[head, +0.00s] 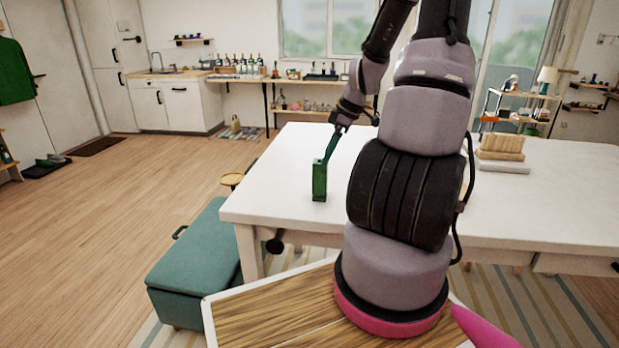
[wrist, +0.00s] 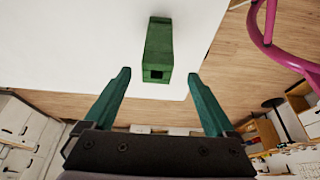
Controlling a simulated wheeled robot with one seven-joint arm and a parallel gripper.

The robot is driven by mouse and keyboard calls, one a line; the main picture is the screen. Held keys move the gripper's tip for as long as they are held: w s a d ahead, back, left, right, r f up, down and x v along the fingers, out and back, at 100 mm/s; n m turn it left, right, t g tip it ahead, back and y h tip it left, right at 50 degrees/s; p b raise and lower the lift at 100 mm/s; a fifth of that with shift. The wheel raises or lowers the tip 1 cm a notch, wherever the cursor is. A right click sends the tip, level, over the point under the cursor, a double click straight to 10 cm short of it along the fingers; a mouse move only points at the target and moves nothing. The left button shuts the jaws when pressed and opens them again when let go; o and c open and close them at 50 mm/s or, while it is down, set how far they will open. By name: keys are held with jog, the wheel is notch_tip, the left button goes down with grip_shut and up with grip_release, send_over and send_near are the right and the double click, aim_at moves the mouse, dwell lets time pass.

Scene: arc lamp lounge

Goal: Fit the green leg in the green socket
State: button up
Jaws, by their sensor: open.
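A green block (head: 320,184) stands upright on the white table near its left front corner. In the wrist view the green block (wrist: 159,42) has a dark square opening in its near end, so it looks like the green socket. I cannot make out a separate green leg in either view. My gripper (head: 327,160) is at the upper end of the block, with its teal fingers pointing down. In the wrist view my gripper (wrist: 158,73) is open, with a finger to each side of the block and nothing between the tips. Clear gaps show on both sides.
The white table (head: 270,190) is bare around the block. A teal storage bench (head: 195,265) stands at the table's left. Open wooden floor (head: 90,230) lies beyond it.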

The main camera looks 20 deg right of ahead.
aim_at(316, 179)
jog(key=x, duration=0.5)
jog(key=shift+f, duration=0.15)
jog(key=x, duration=0.5)
jog(key=shift+w+d+f, duration=0.1)
jog(key=shift+d, duration=0.15)
jog(key=shift+c, duration=0.3)
grip_shut()
